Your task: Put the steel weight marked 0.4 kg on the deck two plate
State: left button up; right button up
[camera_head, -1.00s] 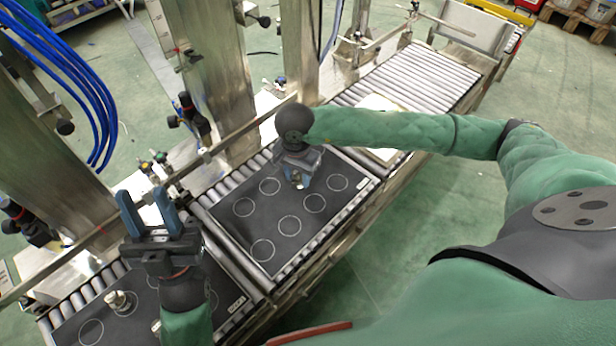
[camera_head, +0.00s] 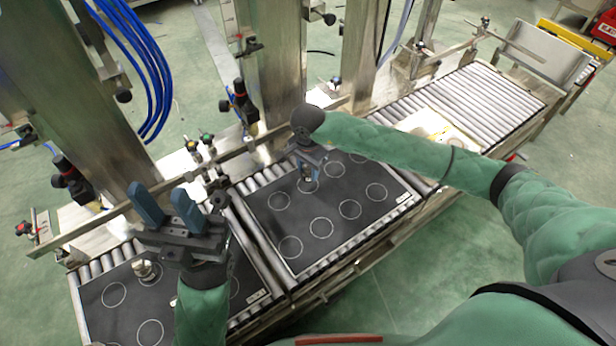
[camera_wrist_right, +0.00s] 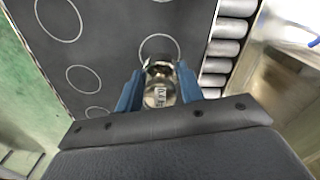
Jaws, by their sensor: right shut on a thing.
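My right gripper (camera_head: 308,180) reaches down over the right-hand dark plate (camera_head: 262,215), which has white rings. In the right wrist view its blue fingers (camera_wrist_right: 160,90) are shut on a shiny steel weight (camera_wrist_right: 159,85). The weight's marking is only partly visible and I cannot read it. It overlaps the near side of a white ring; I cannot tell whether it touches the plate. My left gripper (camera_head: 163,207) points up, blue fingers apart and empty, over the left-hand dark plate (camera_head: 105,318). Another steel weight (camera_head: 146,270) stands on that plate. The plates' labels are too small to read.
Rollers (camera_head: 470,95) run on past the right-hand plate, with a pale panel (camera_head: 440,132) lying on them. Steel columns (camera_head: 270,60) and a rail with clamps stand behind the plates. Several rings on the right-hand plate look empty.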

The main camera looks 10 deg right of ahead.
aim_at(308, 176)
notch_tip(308, 176, down, 3)
jog(key=shift+f+b, duration=0.2)
jog(key=shift+b, duration=0.1)
jog(key=shift+f, duration=0.2)
jog(key=shift+f, duration=0.15)
jog(key=o, duration=1.3)
jog(key=shift+c, duration=0.2)
